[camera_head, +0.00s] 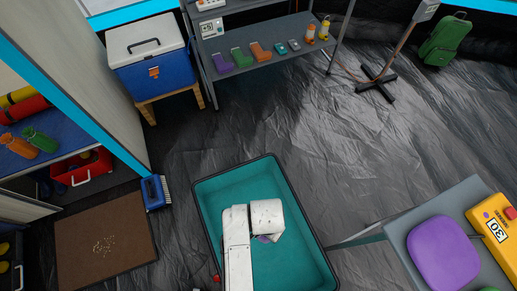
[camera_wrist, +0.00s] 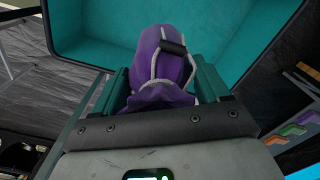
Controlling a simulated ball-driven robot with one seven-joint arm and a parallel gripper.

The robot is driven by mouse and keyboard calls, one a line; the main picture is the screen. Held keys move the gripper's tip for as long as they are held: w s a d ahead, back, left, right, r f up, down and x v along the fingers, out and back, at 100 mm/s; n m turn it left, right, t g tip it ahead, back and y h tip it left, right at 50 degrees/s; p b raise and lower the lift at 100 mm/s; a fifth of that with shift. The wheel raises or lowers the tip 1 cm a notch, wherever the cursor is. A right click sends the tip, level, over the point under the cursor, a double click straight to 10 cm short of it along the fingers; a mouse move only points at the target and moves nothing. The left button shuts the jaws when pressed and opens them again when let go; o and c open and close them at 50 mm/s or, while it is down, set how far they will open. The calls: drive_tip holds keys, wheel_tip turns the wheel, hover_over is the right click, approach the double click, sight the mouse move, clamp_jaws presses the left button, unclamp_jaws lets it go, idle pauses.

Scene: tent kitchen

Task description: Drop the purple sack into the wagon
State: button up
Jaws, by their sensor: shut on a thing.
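The purple sack (camera_wrist: 160,62) has a pale cord and a dark toggle. It is between the fingers of my gripper (camera_wrist: 163,88), which is shut on it. In the head view only a small purple part of the sack (camera_head: 265,239) shows below my white arm; the rest is hidden. The wagon (camera_head: 218,184) is an open teal tub with a dark rim, at the bottom middle of the head view. My gripper and the sack are over the wagon's inside. In the wrist view the teal wagon (camera_wrist: 240,40) fills the space beyond the sack. I cannot tell the sack's height above its floor.
A grey table (camera_head: 397,232) with a purple rounded pad (camera_head: 442,252) and a yellow device (camera_head: 494,232) stands right of the wagon. Dark floor is clear behind the wagon.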

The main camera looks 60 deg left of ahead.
drive_tip(key=o, duration=1.2)
drive_tip(key=shift+r, duration=0.1)
wheel_tip(320, 180, up, 11)
drive_tip(key=shift+f+p, duration=0.15)
drive_tip(key=shift+p, duration=0.5)
